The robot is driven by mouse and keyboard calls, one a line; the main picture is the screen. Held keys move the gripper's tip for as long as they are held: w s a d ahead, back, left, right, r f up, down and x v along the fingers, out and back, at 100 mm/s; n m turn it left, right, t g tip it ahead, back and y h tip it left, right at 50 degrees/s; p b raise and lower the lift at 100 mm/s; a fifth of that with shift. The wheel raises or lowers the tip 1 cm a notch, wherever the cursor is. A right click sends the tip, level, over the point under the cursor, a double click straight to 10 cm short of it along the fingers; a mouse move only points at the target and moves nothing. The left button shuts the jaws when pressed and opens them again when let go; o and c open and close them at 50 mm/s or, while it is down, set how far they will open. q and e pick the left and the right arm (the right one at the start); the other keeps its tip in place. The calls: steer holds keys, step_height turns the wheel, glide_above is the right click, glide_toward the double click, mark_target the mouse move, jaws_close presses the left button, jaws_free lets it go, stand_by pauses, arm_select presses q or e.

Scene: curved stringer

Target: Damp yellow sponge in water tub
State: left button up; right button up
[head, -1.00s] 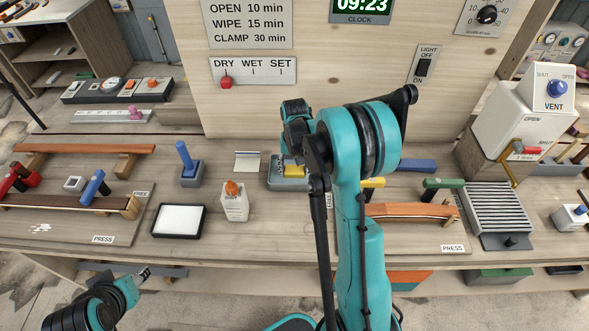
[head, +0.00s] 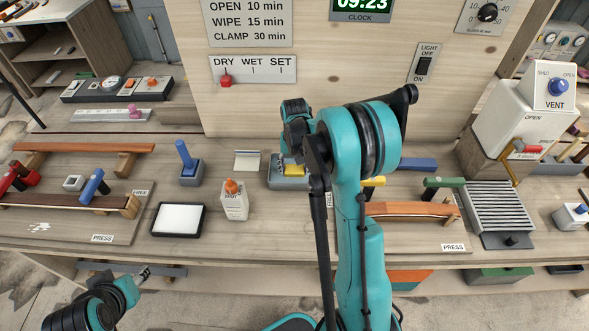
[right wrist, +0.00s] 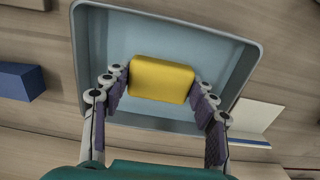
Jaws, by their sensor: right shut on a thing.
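The yellow sponge (right wrist: 161,80) is inside the grey-blue water tub (right wrist: 98,40) in the right wrist view, near the side closest to my wrist. My right gripper (right wrist: 160,84) is shut on the sponge, with one finger at each end of it. In the head view the sponge (head: 293,170) and tub (head: 287,184) show only in part, behind my right arm. I cannot make out any water surface. My left gripper (head: 143,273) is low at the left, in front of the bench and away from the tub; its jaws are too small to read.
A white glue bottle (head: 234,203) and a black-framed white pad (head: 179,219) stand left of the tub. A small whitish plate (head: 247,161) lies just beside it. A curved wooden piece (head: 412,210) and ribbed rack (head: 494,208) are at the right.

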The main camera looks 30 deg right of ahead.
mark_target(295, 169)
steer(key=shift+r, duration=0.1)
stand_by(0.5)
steer(key=shift+r+p, duration=2.4)
steer(key=shift+r, duration=1.05)
steer(key=shift+f, duration=0.1)
